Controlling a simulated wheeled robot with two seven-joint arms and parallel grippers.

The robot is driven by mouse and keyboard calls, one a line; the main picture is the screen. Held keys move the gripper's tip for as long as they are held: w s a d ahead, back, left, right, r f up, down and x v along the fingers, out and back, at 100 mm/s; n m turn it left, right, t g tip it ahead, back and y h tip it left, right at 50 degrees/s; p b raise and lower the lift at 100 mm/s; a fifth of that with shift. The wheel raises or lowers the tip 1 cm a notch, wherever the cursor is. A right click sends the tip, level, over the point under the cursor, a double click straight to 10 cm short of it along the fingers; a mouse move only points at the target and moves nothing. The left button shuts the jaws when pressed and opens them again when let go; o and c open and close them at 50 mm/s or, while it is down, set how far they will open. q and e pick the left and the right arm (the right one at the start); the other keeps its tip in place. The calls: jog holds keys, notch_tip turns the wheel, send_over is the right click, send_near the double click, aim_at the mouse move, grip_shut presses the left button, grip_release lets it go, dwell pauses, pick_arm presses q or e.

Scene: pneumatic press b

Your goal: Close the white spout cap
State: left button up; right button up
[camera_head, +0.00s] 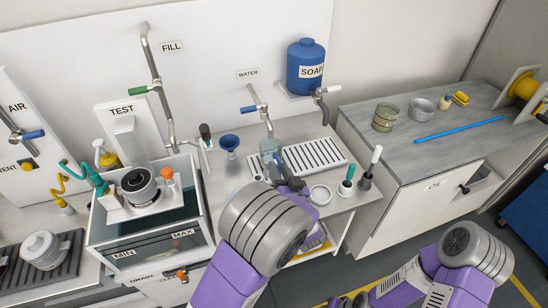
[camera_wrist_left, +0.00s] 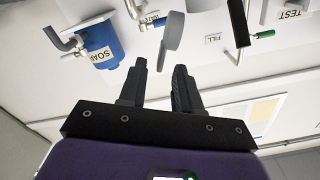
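My left gripper (camera_head: 276,168) is over the counter below the WATER tap, partly hidden by its own wrist. A grey-green vessel (camera_head: 268,148) stands close by the fingers in the head view. A yellow bottle with a white spouted top (camera_head: 105,154) stands behind the tank; I cannot tell whether this is the spout cap. My right gripper (camera_head: 352,299) is low at the bottom edge, mostly hidden.
The WATER tap (camera_head: 262,108), the SOAP bottle (camera_head: 305,68) and a drain rack (camera_head: 318,155) surround the left gripper. A blue funnel (camera_head: 229,142) stands to its left. A round white dish (camera_head: 320,194) and brushes stand to its right. The grey counter (camera_head: 390,150) at right has free room.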

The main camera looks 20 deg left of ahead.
pick_arm(q)
jog(key=x, duration=0.5)
jog(key=shift+w+a, duration=0.1)
grip_shut()
